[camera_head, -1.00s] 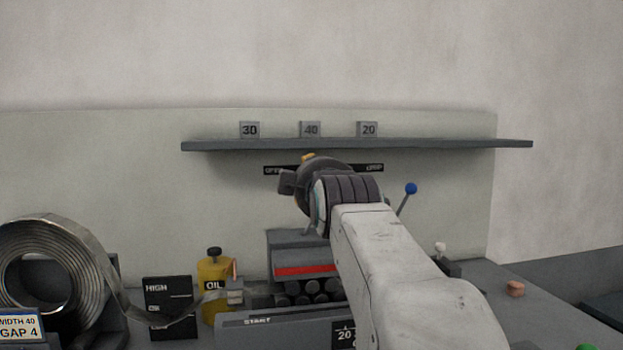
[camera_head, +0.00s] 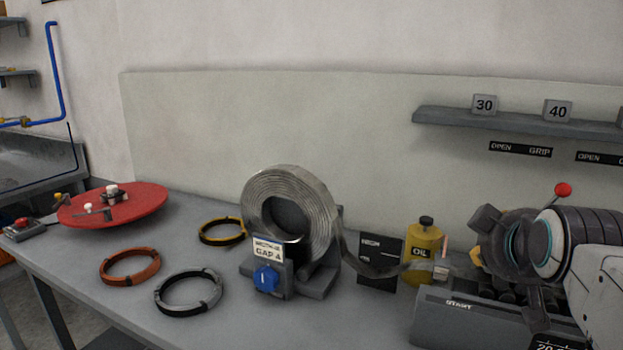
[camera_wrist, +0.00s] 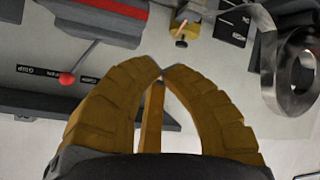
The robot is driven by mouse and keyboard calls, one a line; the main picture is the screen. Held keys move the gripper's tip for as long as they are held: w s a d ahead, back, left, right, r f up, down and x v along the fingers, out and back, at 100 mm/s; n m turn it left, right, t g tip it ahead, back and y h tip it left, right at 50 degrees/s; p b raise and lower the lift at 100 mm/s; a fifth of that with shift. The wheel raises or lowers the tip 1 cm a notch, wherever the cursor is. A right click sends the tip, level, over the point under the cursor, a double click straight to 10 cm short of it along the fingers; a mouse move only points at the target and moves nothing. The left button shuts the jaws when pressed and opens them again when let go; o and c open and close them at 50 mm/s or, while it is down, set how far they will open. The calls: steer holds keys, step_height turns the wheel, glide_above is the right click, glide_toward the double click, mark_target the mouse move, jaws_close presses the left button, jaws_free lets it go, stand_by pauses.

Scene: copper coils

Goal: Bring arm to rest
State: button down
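My arm reaches in from the right edge of the head view. My gripper (camera_wrist: 163,69) shows in the wrist view as two ribbed yellow-brown fingers. Their tips come together, and I see nothing held between them. In the head view the fingers are mostly hidden behind my dark wrist, near the yellow oil bottle (camera_head: 423,252) and above the grey machine with the start label (camera_head: 450,312). A lever with a red knob (camera_head: 563,190) stands behind my arm. The same red knob (camera_wrist: 67,78) is left of the fingers in the wrist view.
A metal strip coil (camera_head: 262,190) stands on the bench (camera_head: 225,265). Black-and-yellow (camera_head: 222,222), copper (camera_head: 130,254) and grey (camera_head: 188,282) rings lie left of it. A red turntable (camera_head: 140,208) is further left. A shelf (camera_head: 460,120) with number blocks is above, right.

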steer(key=s+a+f+m+g+y+p, duration=0.1)
steer(key=s+a+f+g+p, duration=0.3)
steer(key=s, duration=0.5)
steer(key=s+a+f+m+g+y+p, duration=0.1)
steer(key=s+a+f+g+p, duration=0.3)
steer(key=s, duration=0.6)
steer(key=a+y+p, duration=0.1)
steer(key=a+p, duration=0.1)
steer(key=p, duration=0.1)
steer(key=shift+a+f+m, duration=0.3)
steer(key=shift+a+f, duration=0.05)
